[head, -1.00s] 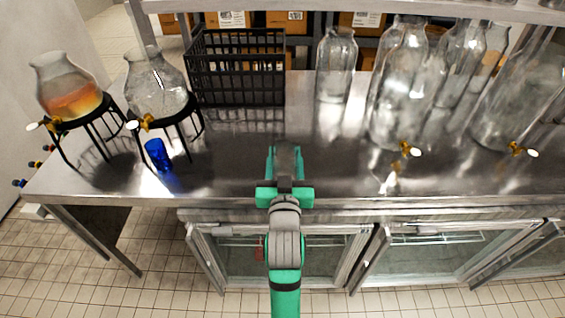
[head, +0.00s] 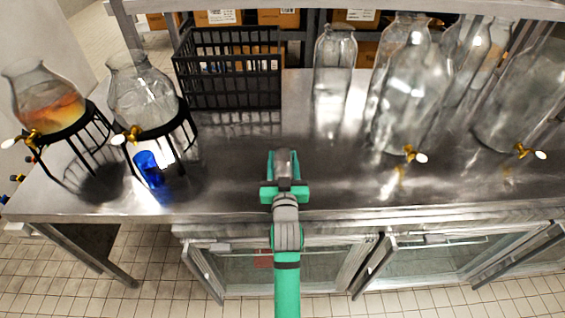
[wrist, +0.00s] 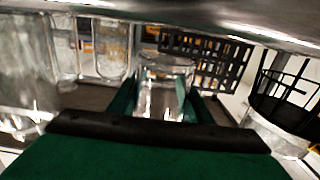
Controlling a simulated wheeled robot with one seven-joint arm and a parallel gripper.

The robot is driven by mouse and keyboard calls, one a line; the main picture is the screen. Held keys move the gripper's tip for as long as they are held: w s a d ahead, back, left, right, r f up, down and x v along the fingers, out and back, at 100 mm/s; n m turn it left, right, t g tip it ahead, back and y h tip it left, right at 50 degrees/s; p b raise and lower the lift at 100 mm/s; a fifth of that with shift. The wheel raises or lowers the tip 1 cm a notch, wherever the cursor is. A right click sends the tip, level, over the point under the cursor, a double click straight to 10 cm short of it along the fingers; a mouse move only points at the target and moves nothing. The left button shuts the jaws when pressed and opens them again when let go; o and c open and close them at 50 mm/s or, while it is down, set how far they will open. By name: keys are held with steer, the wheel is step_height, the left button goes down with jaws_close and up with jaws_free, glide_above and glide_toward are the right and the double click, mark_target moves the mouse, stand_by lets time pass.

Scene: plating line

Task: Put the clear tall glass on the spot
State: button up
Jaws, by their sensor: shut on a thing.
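The clear tall glass (wrist: 165,82) is between the green fingers of my gripper (wrist: 160,105) in the wrist view. In the head view, my gripper (head: 286,168) is shut on it over the front part of the steel counter (head: 230,180). The glass is hard to make out there against the grey metal. I cannot tell its exact height above the counter. I cannot make out a marked spot on the counter in either view.
A blue glass (head: 149,168) stands at the left, near two round dispensers (head: 45,105) (head: 140,95) on black stands. A black basket (head: 228,75) is at the back. The counter's middle is clear.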

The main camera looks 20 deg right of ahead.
step_height(320, 180, down, 2)
steer(key=shift+s+d, duration=0.1)
steer(key=shift+s, duration=0.05)
steer(key=shift+f, duration=0.1)
steer(key=shift+f, duration=0.15)
steer(key=o, duration=1.2)
steer(key=shift+s, duration=0.2)
steer(key=v, duration=1.1)
steer(key=shift+s, duration=0.35)
